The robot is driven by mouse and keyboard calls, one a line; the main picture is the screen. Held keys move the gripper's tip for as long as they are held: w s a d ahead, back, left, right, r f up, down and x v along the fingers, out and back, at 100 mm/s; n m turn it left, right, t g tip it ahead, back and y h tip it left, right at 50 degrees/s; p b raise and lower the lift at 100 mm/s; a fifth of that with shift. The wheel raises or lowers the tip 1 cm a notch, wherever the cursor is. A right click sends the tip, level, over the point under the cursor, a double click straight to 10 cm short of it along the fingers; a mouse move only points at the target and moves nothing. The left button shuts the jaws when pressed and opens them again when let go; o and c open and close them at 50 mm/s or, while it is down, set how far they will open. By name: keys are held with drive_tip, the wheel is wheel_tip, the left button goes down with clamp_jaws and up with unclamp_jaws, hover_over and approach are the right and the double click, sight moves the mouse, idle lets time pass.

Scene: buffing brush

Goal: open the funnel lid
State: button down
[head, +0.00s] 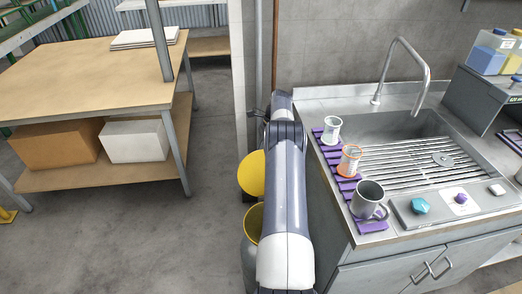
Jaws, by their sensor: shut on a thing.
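The funnel lid (252,174) is a yellow disc in the head view, left of my arm. It stands raised and tilted above the funnel, with its right part hidden behind my arm. The yellow funnel (254,222) shows its rim and part of its open mouth below the lid. It sits on a grey drum (249,262), partly covered by my arm. My arm reaches forward past the lid's right side. My gripper is hidden behind the arm, so its jaws and any contact with the lid do not show.
A sink counter (365,238) stands close to the right of my arm. A purple mat (373,227) there holds a white cup (331,130), an orange-rimmed cup (349,160) and a metal mug (368,198). A wooden workbench (85,75) stands left. The floor (130,235) between is clear.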

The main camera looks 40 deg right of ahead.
drive_tip(key=shift+w+f, duration=0.1)
drive_tip(key=shift+f, duration=0.3)
drive_tip(key=c, duration=1.7)
unclamp_jaws()
drive_tip(key=shift+w+d+f, duration=0.15)
drive_tip(key=shift+w+d, duration=0.05)
drive_tip(key=shift+o, duration=1.1)
drive_tip(key=shift+r, duration=0.2)
wheel_tip(320, 180, up, 10)
drive_tip(key=shift+b, duration=0.35)
drive_tip(key=shift+f, duration=0.1)
